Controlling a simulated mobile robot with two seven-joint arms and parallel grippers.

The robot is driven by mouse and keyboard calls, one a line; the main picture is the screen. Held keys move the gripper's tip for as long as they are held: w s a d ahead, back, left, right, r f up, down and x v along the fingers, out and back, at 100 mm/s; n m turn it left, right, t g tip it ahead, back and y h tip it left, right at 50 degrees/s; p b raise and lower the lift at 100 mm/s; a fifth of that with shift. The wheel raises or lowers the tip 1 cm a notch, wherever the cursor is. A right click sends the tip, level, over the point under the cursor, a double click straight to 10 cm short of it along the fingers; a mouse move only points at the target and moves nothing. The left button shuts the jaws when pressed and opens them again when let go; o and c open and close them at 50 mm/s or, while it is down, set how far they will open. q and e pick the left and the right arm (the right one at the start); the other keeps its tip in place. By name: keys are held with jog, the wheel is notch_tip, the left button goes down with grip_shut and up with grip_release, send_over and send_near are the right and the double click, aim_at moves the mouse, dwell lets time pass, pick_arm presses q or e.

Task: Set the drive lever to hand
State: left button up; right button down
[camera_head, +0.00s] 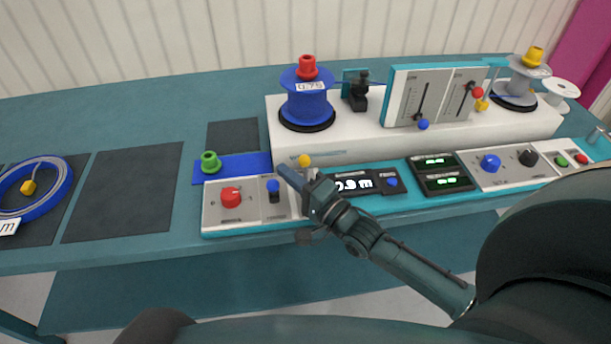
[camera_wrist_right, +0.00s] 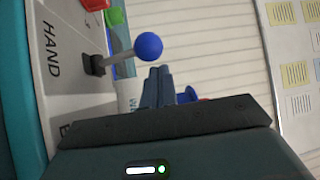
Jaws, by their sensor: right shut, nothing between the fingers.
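In the right wrist view the blue ball (camera_wrist_right: 149,46) sits on a grey rod rising from a dark base, near the printed word HAND. I cannot tell which setting the lever is in. My right gripper (camera_head: 284,172) is shut and empty, its tips just right of and above the lever. In the right wrist view its fingers (camera_wrist_right: 158,85) lie close to the ball, with no clear contact. My left gripper is not in view.
The red knob (camera_head: 231,197) stands left of the lever, and a yellow knob (camera_head: 304,160) is close behind my fingers. A display (camera_head: 353,185) is right of them. The dark mats at left have free room.

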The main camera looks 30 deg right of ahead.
pick_arm(q)
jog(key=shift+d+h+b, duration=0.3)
jog(key=shift+b, duration=0.2)
pick_arm(e)
jog(key=v, duration=1.2)
jog(key=shift+s, duration=0.3)
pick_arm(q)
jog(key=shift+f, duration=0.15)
pick_arm(e)
jog(key=shift+d, duration=0.1)
pick_arm(q)
jog(key=p, duration=0.2)
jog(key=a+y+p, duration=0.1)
jog(key=p, duration=0.1)
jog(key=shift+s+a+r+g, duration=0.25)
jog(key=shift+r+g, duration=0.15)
pick_arm(e)
jog(key=s+a+f+n+g+h, duration=0.4)
jog(key=s+a+f+n+g, duration=0.2)
jog(key=n, duration=0.9)
notch_tip(320, 180, down, 3)
jog(key=a+g, duration=0.1)
jog(key=a, duration=0.1)
jog(key=shift+s+a+g, duration=0.25)
jog(key=shift+s+g, duration=0.15)
